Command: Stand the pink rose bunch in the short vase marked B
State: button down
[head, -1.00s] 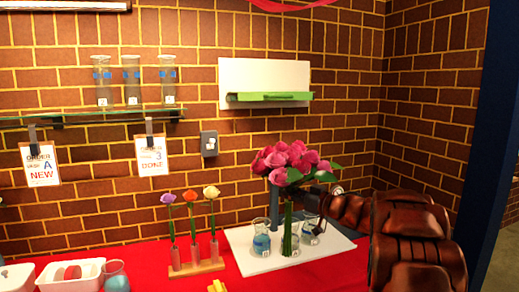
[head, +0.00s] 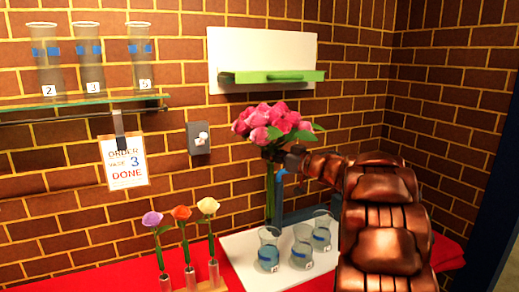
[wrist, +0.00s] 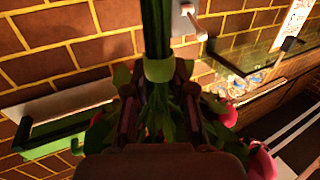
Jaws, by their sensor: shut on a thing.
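The pink rose bunch (head: 272,122) is upright in the head view, blooms on top and green stems hanging down. My gripper (head: 284,158) is shut on its stems just below the blooms. The wrist view shows the stems and a pale band (wrist: 158,70) between the fingers (wrist: 160,105). Three short glass vases stand on the white board: a left one (head: 268,252), a middle one (head: 302,250) and a right one (head: 322,232). Their labels are too small to read. The stem ends appear above and behind the left vase; I cannot tell the exact depth.
A blue-grey upright thing (head: 287,203) stands behind the stems. A rack of single flowers (head: 190,278) is at the left on the red cloth (head: 105,277). A glass shelf (head: 75,101) with tall vases, an order card (head: 124,162) and a green wall ledge (head: 270,76) are on the wall.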

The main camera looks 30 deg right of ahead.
aim_at(270, 213)
jog(key=shift+w+f, duration=0.15)
jog(key=shift+w, duration=0.05)
jog(key=shift+a+f+b, duration=0.1)
jog(key=shift+f+b, duration=0.5)
jog(key=shift+b, duration=0.3)
jog(key=shift+f+b, duration=1.75)
jog(key=shift+b, duration=0.35)
jog(key=shift+f+b, duration=2.25)
jog(key=shift+f, duration=6.05)
jog(key=c, duration=0.9)
grip_release()
jog(key=shift+s, duration=0.1)
jog(key=v, duration=1.2)
